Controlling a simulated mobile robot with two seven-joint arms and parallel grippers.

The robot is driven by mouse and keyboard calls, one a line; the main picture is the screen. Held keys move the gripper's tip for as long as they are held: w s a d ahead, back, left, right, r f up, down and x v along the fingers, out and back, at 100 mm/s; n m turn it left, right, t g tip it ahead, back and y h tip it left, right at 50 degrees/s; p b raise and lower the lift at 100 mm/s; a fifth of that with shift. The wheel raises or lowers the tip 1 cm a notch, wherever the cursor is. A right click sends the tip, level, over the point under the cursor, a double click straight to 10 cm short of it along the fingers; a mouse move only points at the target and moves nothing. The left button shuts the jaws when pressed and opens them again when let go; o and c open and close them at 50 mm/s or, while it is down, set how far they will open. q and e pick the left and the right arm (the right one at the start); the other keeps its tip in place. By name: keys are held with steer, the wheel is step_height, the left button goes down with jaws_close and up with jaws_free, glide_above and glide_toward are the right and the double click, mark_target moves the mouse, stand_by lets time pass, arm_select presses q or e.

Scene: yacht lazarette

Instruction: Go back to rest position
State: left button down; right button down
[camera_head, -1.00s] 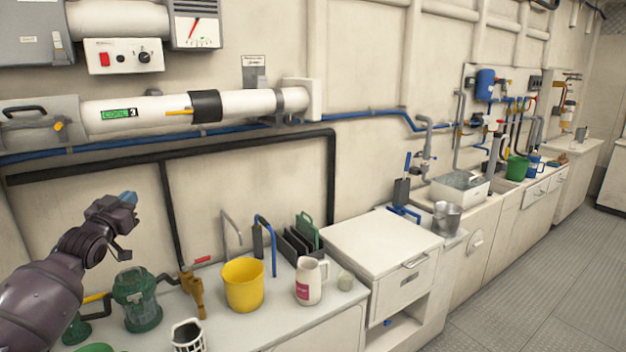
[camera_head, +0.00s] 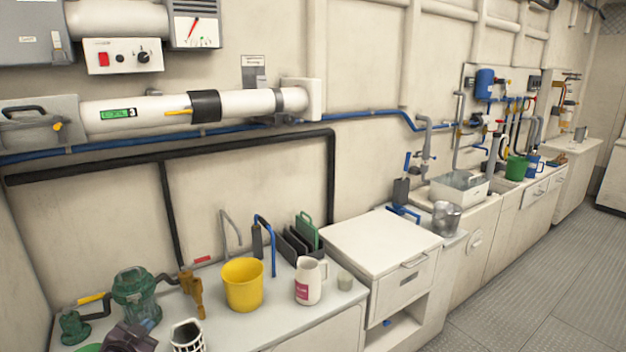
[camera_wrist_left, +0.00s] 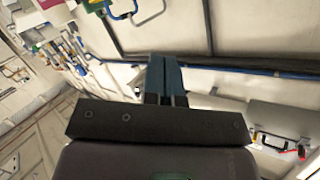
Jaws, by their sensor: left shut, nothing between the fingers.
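My left gripper (camera_head: 147,325), dark purple with bluish fingertips, is low at the bottom left of the head view, in front of the green pump on the counter. Only its end part shows there; the rest of the arm is below the picture. In the left wrist view the two blue-grey fingers (camera_wrist_left: 165,72) are together, with nothing between them. My right gripper is not in view.
A green pump (camera_head: 137,295), a brass fitting (camera_head: 193,290), a white basket (camera_head: 188,338), a yellow bucket (camera_head: 243,287) and a white jug (camera_head: 309,282) stand on the left counter (camera_head: 280,317). The grey floor (camera_head: 530,285) at right is clear.

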arm_select(q)
steer(key=s+d+f+n+g, duration=0.1)
steer(key=s+d+f, duration=0.2)
steer(key=s, duration=0.7)
steer(key=s+d+f+n+g, duration=0.1)
steer(key=s+d+f, duration=0.3)
steer(key=s, duration=0.6)
steer(key=s+d+f+n+g, duration=0.1)
steer(key=s+d+f+n, duration=0.1)
steer(key=s+f, duration=0.3)
steer(key=s+d, duration=0.1)
steer(key=s, duration=0.3)
steer(key=shift+s+d+f+n, duration=0.2)
steer(key=shift+s+d+n, duration=0.1)
steer(key=shift+s+d, duration=0.1)
